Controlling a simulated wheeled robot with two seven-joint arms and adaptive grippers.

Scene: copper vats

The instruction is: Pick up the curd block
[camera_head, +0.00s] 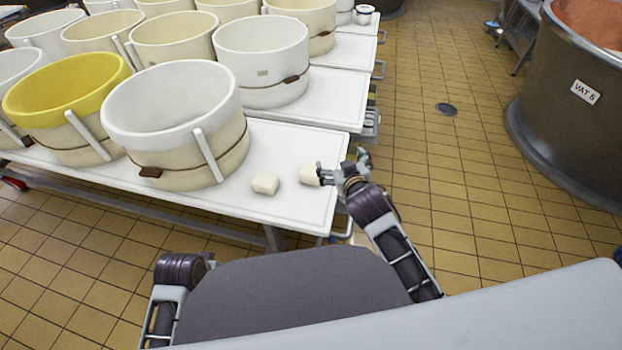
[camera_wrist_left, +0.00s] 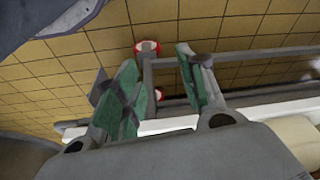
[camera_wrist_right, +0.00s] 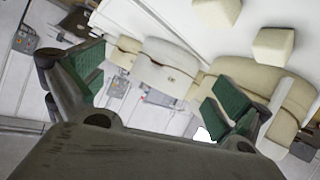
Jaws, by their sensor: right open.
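Two pale cream curd blocks sit on the white table top (camera_head: 283,213). One curd block (camera_head: 265,182) stands clear of the gripper to the left. The other curd block (camera_head: 309,175) is right by the fingers of my right gripper (camera_head: 322,174), which partly cover its right side. In the right wrist view, a block (camera_wrist_right: 273,46) and another block (camera_wrist_right: 217,10) lie at the upper right, outside the jaws. My right gripper (camera_wrist_right: 155,82) is open with nothing between its green pads. My left gripper (camera_wrist_left: 158,62) is open and empty, beside the table edge.
White tubs (camera_head: 175,125) and a yellow-rimmed tub (camera_head: 66,108) crowd the table left of and behind the blocks. A large vat (camera_head: 565,105) stands at right. The tiled floor aisle (camera_head: 450,180) between is clear, with a drain.

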